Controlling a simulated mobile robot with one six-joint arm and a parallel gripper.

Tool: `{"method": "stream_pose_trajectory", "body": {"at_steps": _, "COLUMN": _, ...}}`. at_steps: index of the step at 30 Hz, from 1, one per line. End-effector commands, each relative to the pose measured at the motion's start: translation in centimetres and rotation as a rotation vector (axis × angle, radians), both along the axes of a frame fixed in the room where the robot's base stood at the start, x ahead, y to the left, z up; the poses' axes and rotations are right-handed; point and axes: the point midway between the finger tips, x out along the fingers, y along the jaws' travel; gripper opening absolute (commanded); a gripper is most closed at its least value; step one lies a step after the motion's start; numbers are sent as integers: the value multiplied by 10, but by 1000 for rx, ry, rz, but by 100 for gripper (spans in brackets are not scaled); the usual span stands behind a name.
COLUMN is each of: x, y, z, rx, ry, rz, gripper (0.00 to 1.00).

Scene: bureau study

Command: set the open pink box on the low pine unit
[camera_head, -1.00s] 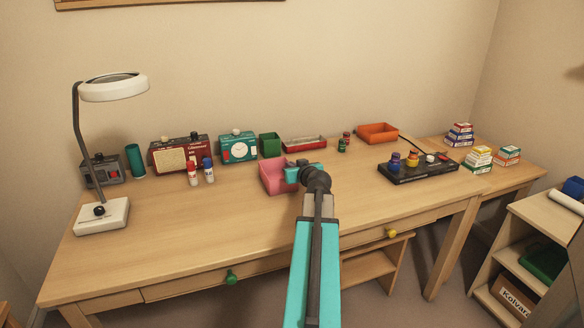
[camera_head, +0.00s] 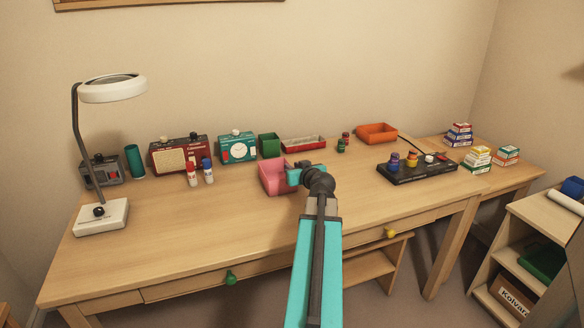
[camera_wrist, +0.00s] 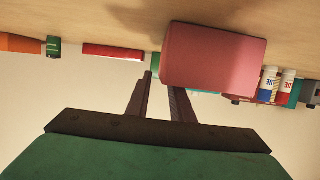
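The open pink box (camera_head: 273,178) stands near the middle of the desk, its right side partly hidden by my gripper (camera_head: 298,174). In the wrist view, which appears upside down, the box (camera_wrist: 213,60) fills the top middle. My gripper's two dark fingers (camera_wrist: 163,84) reach to its left edge with a gap between them. One fingertip is hidden by the box, so I cannot tell whether they grip its wall. A low pine-coloured shelf unit (camera_head: 514,230) stands at the right edge, lower than the desk.
The desk's left front (camera_head: 160,245) is clear. The shelf unit's top holds a white roll (camera_head: 566,202) and something blue.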

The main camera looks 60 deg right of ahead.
Motion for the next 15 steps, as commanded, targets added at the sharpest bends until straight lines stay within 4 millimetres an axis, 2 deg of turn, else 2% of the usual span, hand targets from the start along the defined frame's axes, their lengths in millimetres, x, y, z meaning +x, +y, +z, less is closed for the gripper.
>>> {"method": "stream_pose_trajectory", "body": {"at_steps": 15, "x": -45, "y": 34, "z": 17, "rx": -1, "ry": -1, "rz": -1, "gripper": 21}}
